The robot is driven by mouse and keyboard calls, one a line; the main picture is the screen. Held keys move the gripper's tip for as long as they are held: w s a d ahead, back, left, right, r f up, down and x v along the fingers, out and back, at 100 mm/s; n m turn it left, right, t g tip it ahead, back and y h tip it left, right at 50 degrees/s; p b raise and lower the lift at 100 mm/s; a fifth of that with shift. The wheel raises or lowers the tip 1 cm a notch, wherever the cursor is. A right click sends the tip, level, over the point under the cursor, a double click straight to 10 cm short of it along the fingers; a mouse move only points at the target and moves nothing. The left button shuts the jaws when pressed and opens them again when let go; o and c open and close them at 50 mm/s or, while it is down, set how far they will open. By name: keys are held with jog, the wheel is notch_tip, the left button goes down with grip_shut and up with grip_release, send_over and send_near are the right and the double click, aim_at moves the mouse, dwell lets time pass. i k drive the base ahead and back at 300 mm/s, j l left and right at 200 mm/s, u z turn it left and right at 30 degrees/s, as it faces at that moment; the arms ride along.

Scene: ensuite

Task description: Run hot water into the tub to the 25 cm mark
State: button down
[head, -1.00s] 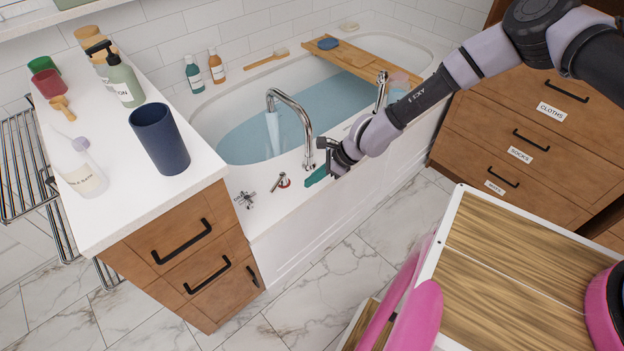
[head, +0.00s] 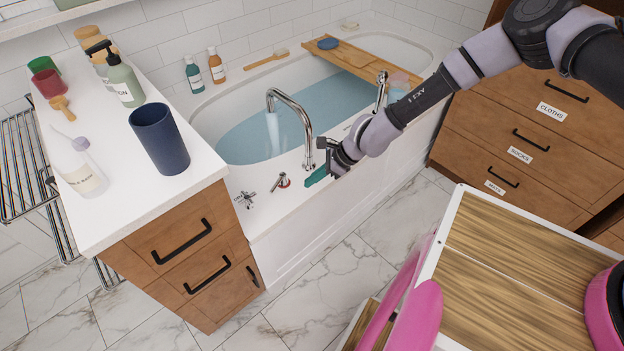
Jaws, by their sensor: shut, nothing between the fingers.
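The white tub (head: 208,112) holds blue water (head: 262,140). A stream of water (head: 273,132) runs from the curved chrome spout (head: 292,104) into it. On the near rim are a cross-shaped tap handle (head: 245,199) and a lever with a red mark (head: 282,181). My gripper (head: 316,178) is shut and empty, with teal fingertips, just above the rim near the spout base and to the right of the red-marked lever. It looks apart from the lever. A depth scale or 25 cm mark cannot be made out.
A wooden board (head: 360,66) spans the tub's far end. Bottles (head: 193,75) stand on the back ledge. At left, a white counter (head: 122,196) carries a blue cup (head: 159,138) and other bottles. A wood-topped cart (head: 515,268) stands at lower right. Marble floor (head: 330,262) lies open between.

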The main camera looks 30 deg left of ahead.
aim_at(283, 181)
jog(key=i+j+u, duration=0.1)
jog(key=j+u, duration=0.35)
jog(key=i+j+u, duration=0.15)
jog(key=u, duration=0.25)
jog(key=j, duration=0.15)
